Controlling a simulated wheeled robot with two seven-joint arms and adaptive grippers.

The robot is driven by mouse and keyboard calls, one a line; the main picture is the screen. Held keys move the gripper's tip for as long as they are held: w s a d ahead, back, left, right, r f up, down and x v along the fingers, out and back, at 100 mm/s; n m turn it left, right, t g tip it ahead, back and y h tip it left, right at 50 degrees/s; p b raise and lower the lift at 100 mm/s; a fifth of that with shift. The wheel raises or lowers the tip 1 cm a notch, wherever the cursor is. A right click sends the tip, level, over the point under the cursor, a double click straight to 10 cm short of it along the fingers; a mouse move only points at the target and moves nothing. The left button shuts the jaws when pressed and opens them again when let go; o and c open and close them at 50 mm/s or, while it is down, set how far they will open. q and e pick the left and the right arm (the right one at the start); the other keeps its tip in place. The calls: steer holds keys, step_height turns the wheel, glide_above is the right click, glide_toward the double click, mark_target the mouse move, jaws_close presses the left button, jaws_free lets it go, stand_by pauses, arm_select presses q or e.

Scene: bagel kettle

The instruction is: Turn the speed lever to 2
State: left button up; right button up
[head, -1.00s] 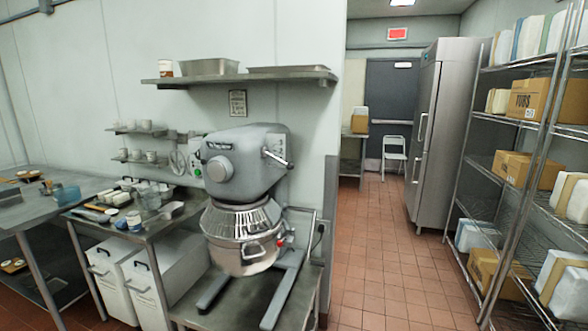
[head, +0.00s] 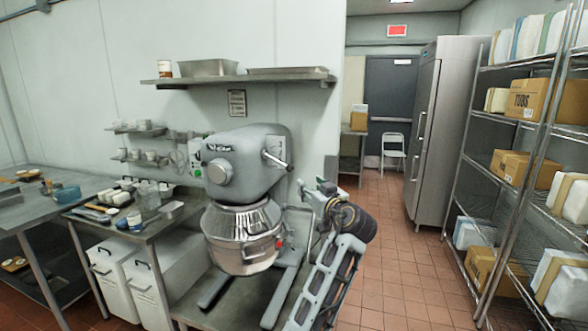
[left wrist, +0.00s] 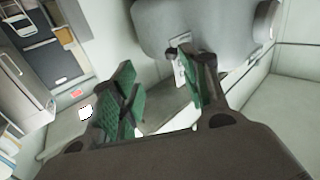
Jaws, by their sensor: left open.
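The grey stand mixer (head: 245,165) stands on a low metal table, with its bowl below the head. The speed lever (head: 275,158) is on the right side of the mixer head, its bar slanting down to the right. My left gripper (head: 306,192) is open, a little below and to the right of the lever, apart from it. In the left wrist view the open gripper (left wrist: 160,85) shows green finger pads. The lever's dark knob (left wrist: 172,52) appears beyond the fingers, in front of a pale plate. Any speed numbers are too small to read.
A wall shelf (head: 240,78) with pans hangs above the mixer. A prep table (head: 150,228) with cups and utensils is to the left. A tiled aisle (head: 390,250) is open on the right, bordered by a steel fridge (head: 428,130) and wire racks.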

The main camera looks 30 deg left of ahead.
arm_select(q)
steer(key=shift+s+a+r+n+y, duration=0.15)
steer(key=shift+s+r+n, duration=0.2)
steer(key=shift+r, duration=0.2)
steer(key=shift+s+a+r+n+y, duration=0.15)
steer(key=shift+s+r+n, duration=0.15)
steer(key=shift+r, duration=0.25)
arm_select(e)
steer(key=shift+a, duration=0.35)
arm_select(q)
steer(key=p, duration=0.2)
glide_toward(291, 168)
steer(key=x, duration=0.4)
steer(key=shift+r, duration=0.1)
steer(key=p+x, duration=0.1)
steer(key=x, duration=0.3)
steer(key=shift+x, duration=0.9)
arm_select(e)
steer(key=r, duration=0.3)
steer(key=shift+s+a+r, duration=0.2)
steer(key=shift+s+a, duration=0.15)
steer(key=shift+a, duration=0.05)
